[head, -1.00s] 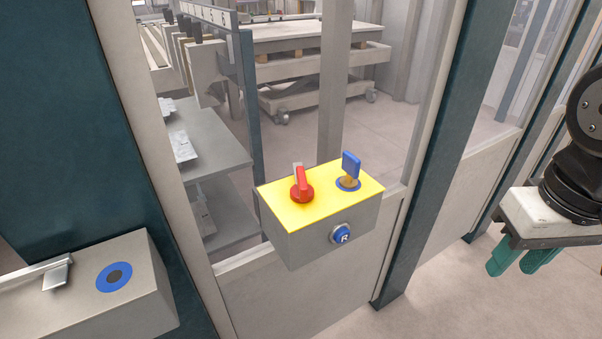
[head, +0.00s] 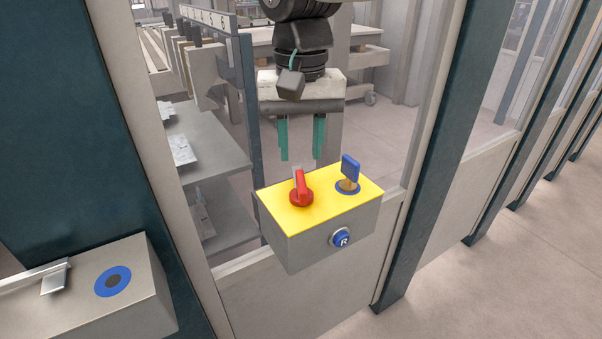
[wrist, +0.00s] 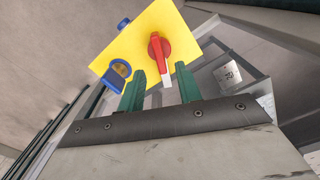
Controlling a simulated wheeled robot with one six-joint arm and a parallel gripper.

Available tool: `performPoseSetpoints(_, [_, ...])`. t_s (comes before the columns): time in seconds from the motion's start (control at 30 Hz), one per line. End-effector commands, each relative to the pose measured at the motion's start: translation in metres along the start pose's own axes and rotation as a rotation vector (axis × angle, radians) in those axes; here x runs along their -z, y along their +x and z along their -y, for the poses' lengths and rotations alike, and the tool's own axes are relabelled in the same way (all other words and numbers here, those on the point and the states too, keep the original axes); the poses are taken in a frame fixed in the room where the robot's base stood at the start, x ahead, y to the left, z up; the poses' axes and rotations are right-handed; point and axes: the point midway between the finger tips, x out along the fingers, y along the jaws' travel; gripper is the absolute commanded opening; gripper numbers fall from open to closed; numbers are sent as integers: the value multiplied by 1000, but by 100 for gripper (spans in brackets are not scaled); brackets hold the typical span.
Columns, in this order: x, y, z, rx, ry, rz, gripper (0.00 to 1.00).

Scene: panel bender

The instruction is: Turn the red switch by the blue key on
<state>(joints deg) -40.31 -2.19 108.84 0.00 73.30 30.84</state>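The red switch (head: 301,188) stands on the yellow top (head: 325,203) of a grey box. The blue key (head: 350,167) stands upright in a blue-ringed lock to its right. My gripper (head: 301,157) points down just above and behind the red switch, its two green fingers apart with nothing between them. In the wrist view the red switch (wrist: 160,50) with its pale tip lies ahead of the gap between the fingertips (wrist: 162,75).
A blue button marked R (head: 342,239) is on the box's front. Another grey box (head: 80,300) with a blue ring is at lower left. Teal posts (head: 425,150) and a frame with a clear opening stand around the box. Shelves with metal parts lie behind.

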Motion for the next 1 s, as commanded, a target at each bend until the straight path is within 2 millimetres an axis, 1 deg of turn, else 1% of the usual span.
performPoseSetpoints(0.03, [-1, 9, -1, -3, 0, 4, 35])
performPoseSetpoints(0.1, [-1, 21, -1, -3, -1, 4, 35])
performPoseSetpoints(0.2, [-1, 37, -1, -2, -1, 4, 35])
performPoseSetpoints(0.33, [0, 52, -1, -1, -1, 2, 35])
performPoseSetpoints(0.5, [0, 60, -1, -1, -1, 2, 35])
performPoseSetpoints(0.7, [0, 61, -1, 0, -2, 1, 35])
performPoseSetpoints(0.73, [0, 60, -1, 0, -2, 1, 32])
performPoseSetpoints(0.83, [0, 60, -1, 0, -2, 1, 4])
performPoseSetpoints(0.87, [0, 60, -1, 0, -2, 1, 0])
performPoseSetpoints(1.0, [0, 60, -1, 0, -2, 1, 0])
